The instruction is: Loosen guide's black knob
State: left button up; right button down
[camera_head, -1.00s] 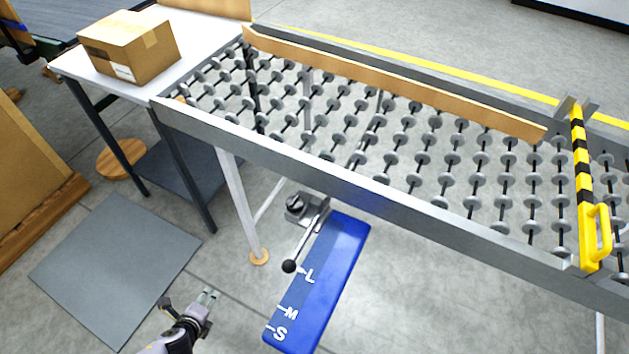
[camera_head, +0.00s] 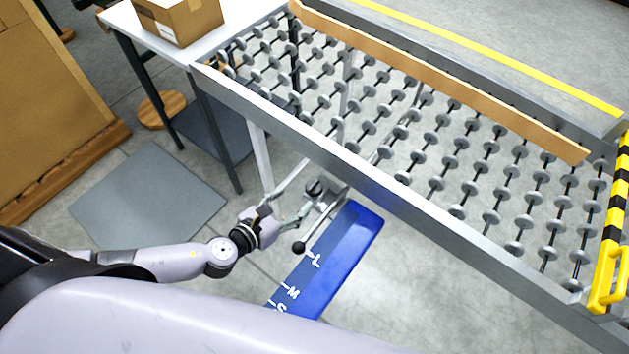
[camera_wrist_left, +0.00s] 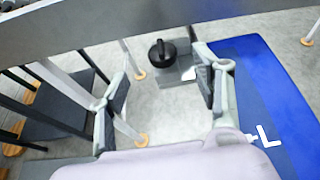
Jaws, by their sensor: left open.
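The black knob (camera_head: 314,187) sits on a small grey block beside the blue plate, below the roller conveyor's near rail. It also shows in the left wrist view (camera_wrist_left: 162,50), upper middle, ahead of the fingers. A lever with a black ball end (camera_head: 299,248) reaches from the block along the blue plate (camera_head: 335,255), which is marked L, M and S. My left gripper (camera_head: 286,206) is open and empty, just left of and short of the knob. In the wrist view its fingers (camera_wrist_left: 160,80) stand wide apart, with the knob beyond them, nearer the right finger. My right gripper is not in view.
The conveyor's grey near rail (camera_head: 400,190) runs above the work area. A white leg (camera_head: 259,150) stands close to my left gripper. A cardboard box (camera_head: 180,18) rests on a white table (camera_head: 120,22). A grey mat (camera_head: 148,195) lies on the floor at left.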

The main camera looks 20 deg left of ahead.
aim_at(313, 185)
pick_arm(q)
jog(key=x, duration=1)
jog(key=shift+w+d+f, duration=0.15)
jog(key=shift+w+f, duration=0.1)
jog(key=shift+c, duration=0.5)
jog(key=c, duration=1.1)
